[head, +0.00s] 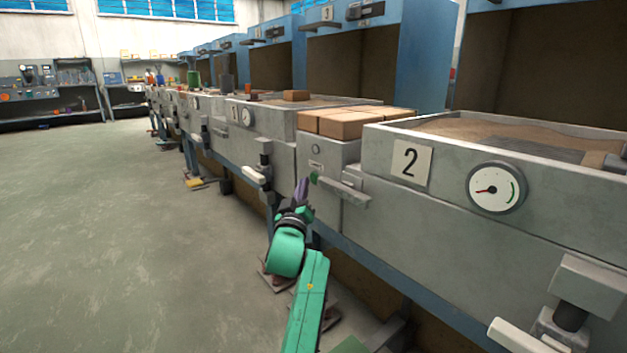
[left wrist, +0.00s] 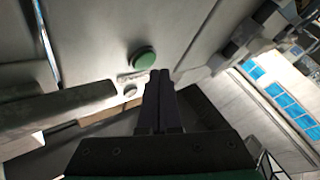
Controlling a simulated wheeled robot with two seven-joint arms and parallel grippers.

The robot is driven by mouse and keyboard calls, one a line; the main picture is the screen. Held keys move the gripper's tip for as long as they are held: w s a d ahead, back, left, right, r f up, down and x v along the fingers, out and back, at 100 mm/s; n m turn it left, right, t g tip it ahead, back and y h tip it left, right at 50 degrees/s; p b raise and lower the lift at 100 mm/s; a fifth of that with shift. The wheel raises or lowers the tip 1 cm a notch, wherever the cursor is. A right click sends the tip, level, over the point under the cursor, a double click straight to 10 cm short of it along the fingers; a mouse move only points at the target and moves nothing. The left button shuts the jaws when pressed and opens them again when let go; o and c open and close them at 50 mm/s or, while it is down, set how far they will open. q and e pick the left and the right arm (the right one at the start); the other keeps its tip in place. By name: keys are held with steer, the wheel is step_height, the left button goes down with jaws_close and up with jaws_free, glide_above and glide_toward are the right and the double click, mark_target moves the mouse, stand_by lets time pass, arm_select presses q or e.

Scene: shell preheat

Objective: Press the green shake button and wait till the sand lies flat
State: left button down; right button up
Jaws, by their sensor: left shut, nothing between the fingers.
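The green shake button (head: 314,177) is on the grey front panel between the two sand boxes, and it also shows in the left wrist view (left wrist: 143,60). My left gripper (head: 301,185) is shut and empty, its dark fingertips just beside the button in the picture. In the left wrist view the closed fingertips (left wrist: 160,75) point toward the panel, a little right of and below the button; I cannot tell if they touch anything. Brown sand (head: 490,132) in box 2 (head: 385,155) looks uneven, with a grey patch showing. My right gripper is not in view.
A grey lever handle (head: 343,191) sticks out right beside the button. A round gauge (head: 495,188) has its red needle at the left, away from the green arc. Brown blocks (head: 345,122) lie on the ledge above. The floor at left is clear.

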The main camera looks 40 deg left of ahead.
arm_select(q)
steer(key=shift+w, duration=0.15)
stand_by(0.6)
steer(key=shift+w+d, duration=0.15)
steer(key=shift+w, duration=0.15)
steer(key=shift+w+d+b, duration=0.1)
steer(key=shift+w+b, duration=0.25)
steer(key=shift+w, duration=0.05)
stand_by(0.5)
steer(key=shift+s+a+p, duration=0.2)
steer(key=shift+s+p, duration=0.6)
steer(key=shift+p, duration=0.05)
